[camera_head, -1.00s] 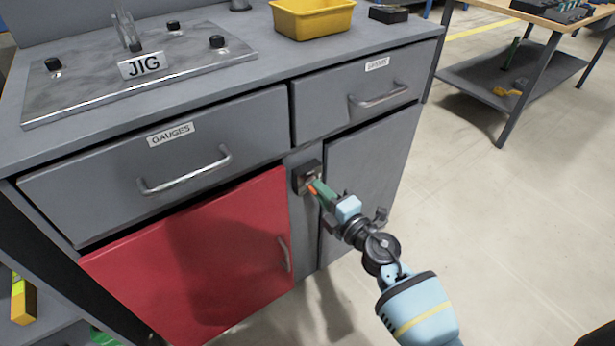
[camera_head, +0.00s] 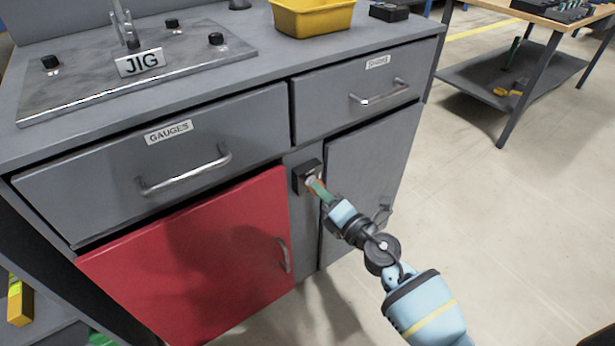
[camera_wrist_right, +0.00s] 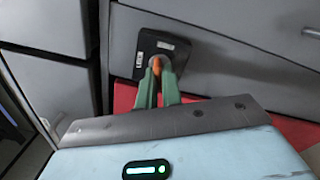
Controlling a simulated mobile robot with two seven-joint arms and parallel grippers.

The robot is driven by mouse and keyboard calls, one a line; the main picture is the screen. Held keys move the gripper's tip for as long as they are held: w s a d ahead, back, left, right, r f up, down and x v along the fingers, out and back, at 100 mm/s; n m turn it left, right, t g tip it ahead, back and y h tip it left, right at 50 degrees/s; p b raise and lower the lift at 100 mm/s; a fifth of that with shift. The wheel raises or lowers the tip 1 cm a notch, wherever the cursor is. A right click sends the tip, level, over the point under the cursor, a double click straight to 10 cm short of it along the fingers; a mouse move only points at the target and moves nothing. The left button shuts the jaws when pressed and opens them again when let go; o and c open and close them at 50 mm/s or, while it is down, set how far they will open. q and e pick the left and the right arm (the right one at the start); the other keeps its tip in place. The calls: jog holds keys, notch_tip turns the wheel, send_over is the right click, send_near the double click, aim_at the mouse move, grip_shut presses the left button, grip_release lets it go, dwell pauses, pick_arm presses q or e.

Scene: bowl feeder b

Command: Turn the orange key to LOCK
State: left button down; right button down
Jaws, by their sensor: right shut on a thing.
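The orange key (camera_wrist_right: 156,66) sits in a black switch plate (camera_head: 303,178) on the post between the red door and the grey door. The plate (camera_wrist_right: 185,58) also shows in the right wrist view, with two small pale labels too small to read surely. My right gripper (camera_head: 317,186) reaches the plate from the lower right. Its green fingers (camera_wrist_right: 158,76) are shut on the key, which shows between their tips in the right wrist view. In the head view the fingers mostly hide the key. My left gripper is not in view.
A red cabinet door (camera_head: 190,260) is left of the plate, a grey door (camera_head: 365,170) right. Above are the gauges drawer (camera_head: 100,185) and another drawer (camera_head: 330,98), both with protruding handles. A yellow bin (camera_head: 312,20) and jig plate (camera_head: 90,90) stand on top. Open floor lies right.

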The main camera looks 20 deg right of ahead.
jog(key=n, duration=0.5)
dwell(0.3)
jog(key=n, duration=0.5)
